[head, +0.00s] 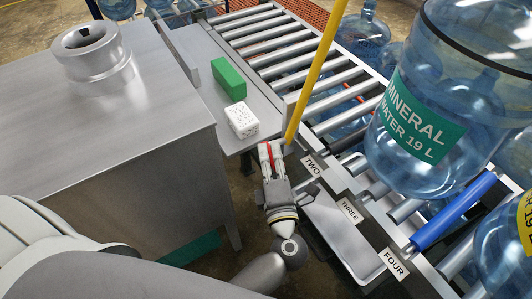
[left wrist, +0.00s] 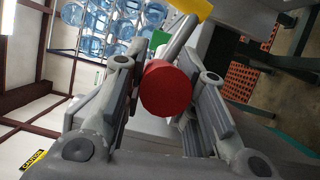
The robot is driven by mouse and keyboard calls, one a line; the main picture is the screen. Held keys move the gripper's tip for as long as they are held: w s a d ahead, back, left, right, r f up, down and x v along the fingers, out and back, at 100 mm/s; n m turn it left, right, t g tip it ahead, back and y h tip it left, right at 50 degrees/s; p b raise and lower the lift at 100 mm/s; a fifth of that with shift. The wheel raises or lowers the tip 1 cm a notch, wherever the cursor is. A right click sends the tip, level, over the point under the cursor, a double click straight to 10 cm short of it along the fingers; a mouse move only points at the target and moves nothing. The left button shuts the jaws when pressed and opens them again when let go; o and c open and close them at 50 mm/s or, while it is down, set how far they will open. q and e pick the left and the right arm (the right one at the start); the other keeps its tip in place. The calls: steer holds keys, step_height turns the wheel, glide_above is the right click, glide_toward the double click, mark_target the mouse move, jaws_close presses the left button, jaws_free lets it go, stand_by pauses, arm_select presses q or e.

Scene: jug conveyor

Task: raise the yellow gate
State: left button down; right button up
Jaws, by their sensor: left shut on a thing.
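The yellow gate (head: 318,65) is a long bar that stands steeply tilted beside the roller conveyor, leaning right toward its top. A bit of yellow also shows at the top of the left wrist view (left wrist: 190,8). My left gripper (head: 271,152) is at the gate's lower end. It is shut on a red round handle (left wrist: 166,88), which sits between the fingers on a grey shaft leading toward the yellow part. In the head view, the fingers hide most of the handle. My right gripper is not in view.
The roller conveyor (head: 285,45) runs behind the gate. A large blue water jug (head: 440,110) stands at the right, near a blue roller (head: 453,212). A green block (head: 228,78) and a white speckled block (head: 241,120) rest on the side ledge. A steel cabinet (head: 110,130) stands at left.

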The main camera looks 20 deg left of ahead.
arm_select(q)
steer(key=shift+w+d+f, duration=0.3)
steer(key=shift+w+f, duration=0.05)
steer(key=shift+f, duration=0.2)
steer(key=shift+w+d+f, duration=0.3)
steer(key=shift+f, duration=0.25)
steer(key=c, duration=1.2)
jaws_free()
steer(key=shift+w, duration=0.1)
steer(key=shift+o, duration=0.2)
steer(key=shift+r, duration=0.1)
